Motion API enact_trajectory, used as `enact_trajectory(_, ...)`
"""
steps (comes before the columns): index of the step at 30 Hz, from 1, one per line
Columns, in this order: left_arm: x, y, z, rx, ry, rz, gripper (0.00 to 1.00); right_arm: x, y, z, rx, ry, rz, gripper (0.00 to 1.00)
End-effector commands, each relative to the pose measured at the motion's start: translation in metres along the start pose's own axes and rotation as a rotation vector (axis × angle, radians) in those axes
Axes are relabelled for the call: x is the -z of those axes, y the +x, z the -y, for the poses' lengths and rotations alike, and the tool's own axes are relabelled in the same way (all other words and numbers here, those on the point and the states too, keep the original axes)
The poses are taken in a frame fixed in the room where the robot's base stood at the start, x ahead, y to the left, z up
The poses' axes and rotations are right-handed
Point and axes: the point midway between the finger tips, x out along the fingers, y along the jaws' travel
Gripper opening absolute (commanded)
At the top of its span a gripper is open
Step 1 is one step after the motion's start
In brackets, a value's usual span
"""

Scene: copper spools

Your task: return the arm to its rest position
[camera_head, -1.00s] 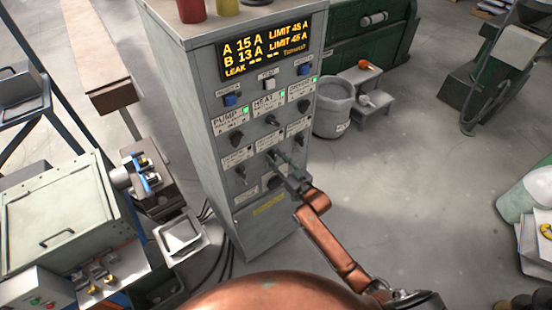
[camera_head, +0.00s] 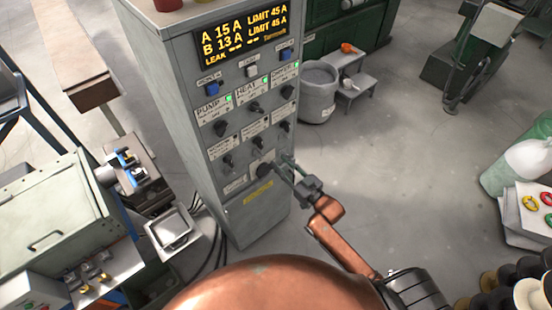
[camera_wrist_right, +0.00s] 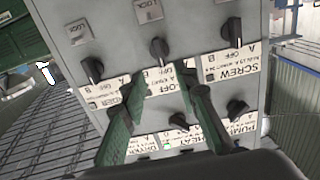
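My right arm (camera_head: 340,240), copper-coloured, reaches in from the bottom right of the head view. Its gripper (camera_head: 285,168) is in front of the lower right part of the grey control cabinet (camera_head: 250,215). In the right wrist view the green-padded fingers of the gripper (camera_wrist_right: 163,85) stand apart with nothing held between them. The cabinet's panel of black knobs and labels lies beyond them. The fingertips overlap the panel in the picture; I cannot tell the exact gap. My left gripper is not in view.
A grey bucket (camera_head: 318,92) and a small step stool (camera_head: 358,80) stand behind the cabinet. A workbench with a metal box (camera_head: 45,215) is at the left. Black spools (camera_head: 505,275) are at the lower right. Open floor (camera_head: 410,150) lies right of the cabinet.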

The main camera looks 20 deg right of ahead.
Motion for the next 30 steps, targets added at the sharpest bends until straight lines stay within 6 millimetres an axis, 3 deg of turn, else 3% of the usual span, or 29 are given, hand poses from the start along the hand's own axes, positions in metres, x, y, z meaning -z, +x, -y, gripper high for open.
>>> enact_trajectory(16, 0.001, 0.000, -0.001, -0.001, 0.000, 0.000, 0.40, 0.000, -0.002, 0.000, 0.000, 0.000, 0.000, 0.28)
enact_trajectory(19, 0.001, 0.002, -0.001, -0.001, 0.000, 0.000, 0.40, -0.010, -0.002, -0.002, -0.006, 0.001, 0.014, 0.28)
enact_trajectory(23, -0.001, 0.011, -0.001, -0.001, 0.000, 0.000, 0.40, -0.062, -0.007, -0.014, -0.036, 0.004, 0.084, 0.28)
enact_trajectory(30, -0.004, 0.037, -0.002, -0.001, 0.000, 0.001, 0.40, -0.227, -0.046, -0.041, -0.123, 0.012, 0.322, 0.28)
